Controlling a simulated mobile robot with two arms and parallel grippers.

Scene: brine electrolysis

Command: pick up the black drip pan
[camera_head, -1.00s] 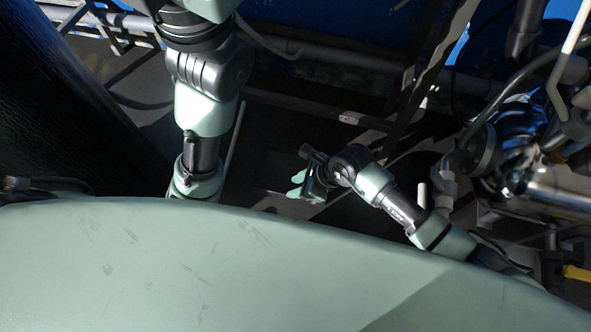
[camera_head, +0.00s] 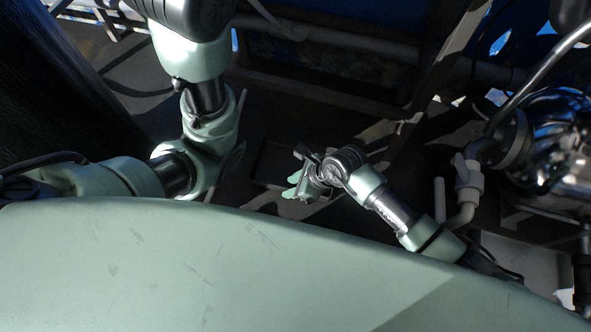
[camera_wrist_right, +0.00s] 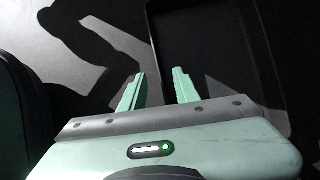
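The black drip pan (camera_wrist_right: 215,45) is a shallow dark rectangular tray on the dark floor. It fills the upper right of the right wrist view, with its rim and right wall showing. In the head view, part of the pan (camera_head: 272,163) shows left of my right gripper (camera_head: 291,186), which hides some of it. In the right wrist view, my right gripper (camera_wrist_right: 158,73) is open, its two mint fingers apart near the pan's left edge. I cannot tell whether they touch it. My left arm shows in the head view, but its gripper is out of view.
A shiny metal vessel (camera_head: 555,140) with pipes stands at the right. Dark frame bars and a horizontal pipe (camera_head: 340,45) run across the back. A large black cylinder (camera_head: 50,90) stands at the left. Shadows cover much of the floor.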

